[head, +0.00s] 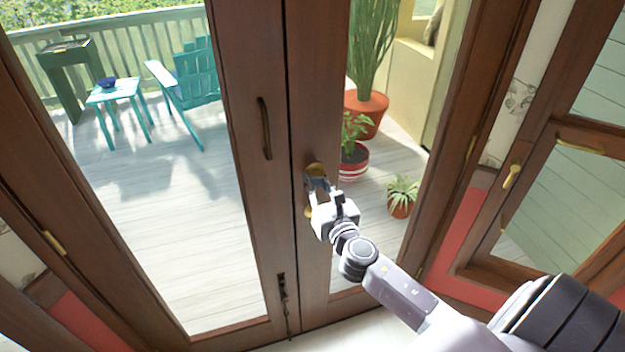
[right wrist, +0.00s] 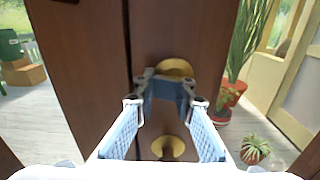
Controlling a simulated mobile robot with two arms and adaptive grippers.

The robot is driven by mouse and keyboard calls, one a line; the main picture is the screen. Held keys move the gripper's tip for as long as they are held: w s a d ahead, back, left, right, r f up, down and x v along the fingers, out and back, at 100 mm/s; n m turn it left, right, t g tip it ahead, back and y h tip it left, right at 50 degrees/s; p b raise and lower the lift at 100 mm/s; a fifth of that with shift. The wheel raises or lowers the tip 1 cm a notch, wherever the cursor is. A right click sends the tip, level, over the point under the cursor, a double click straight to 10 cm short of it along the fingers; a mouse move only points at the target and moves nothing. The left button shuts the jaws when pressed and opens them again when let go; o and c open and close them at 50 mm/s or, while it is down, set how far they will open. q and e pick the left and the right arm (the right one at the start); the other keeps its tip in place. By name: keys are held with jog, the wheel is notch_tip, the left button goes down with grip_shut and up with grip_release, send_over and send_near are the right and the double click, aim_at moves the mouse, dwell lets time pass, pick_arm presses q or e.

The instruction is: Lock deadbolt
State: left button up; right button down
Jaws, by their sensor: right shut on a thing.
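The deadbolt (head: 316,169) is a round brass plate on the right-hand wooden door, near the seam between the two doors. It also shows in the right wrist view (right wrist: 175,68), partly hidden behind my fingers. My right gripper (head: 317,185) reaches it from the lower right. In the right wrist view its fingertips (right wrist: 168,88) are closed in around the deadbolt's turn piece, which is mostly hidden between them. A second brass fitting, a knob (right wrist: 168,147), sits below on the same door. My left gripper is in neither view.
The double doors are closed, with a dark pull handle (head: 264,128) on the left door and a bolt (head: 284,290) low down. Through the glass are a deck, a teal chair (head: 190,85), a small table (head: 114,91) and potted plants (head: 366,112). A window with a brass latch (head: 512,176) is at right.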

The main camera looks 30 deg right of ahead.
jog(key=m, duration=0.1)
jog(key=d+m, duration=0.1)
jog(key=m, duration=0.1)
jog(key=m+b, duration=0.1)
jog(key=shift+s+d+r+m+h, duration=0.1)
jog(key=shift+d+m+h, duration=0.2)
jog(key=shift+m, duration=0.1)
jog(key=shift+s+d+f+m+b, duration=0.1)
jog(key=shift+s+f+m+b, duration=0.1)
jog(key=shift+m, duration=1.95)
jog(key=shift+s+d+f+m+b, duration=0.15)
jog(key=shift+f+m, duration=0.1)
jog(key=shift+m, duration=1.95)
jog(key=shift+s+d+f+m+b, duration=0.1)
jog(key=shift+s+f+m, duration=0.1)
jog(key=shift+m, duration=1.95)
jog(key=shift+a, duration=0.1)
jog(key=c, duration=1.5)
grip_release()
jog(key=shift+w+f, duration=0.1)
jog(key=shift+w, duration=0.15)
jog(key=shift+c, duration=0.2)
jog(key=shift+o, duration=1.2)
jog(key=shift+w, duration=0.1)
jog(key=shift+o, duration=0.3)
jog(key=shift+w+d, duration=0.15)
jog(key=shift+d, duration=0.1)
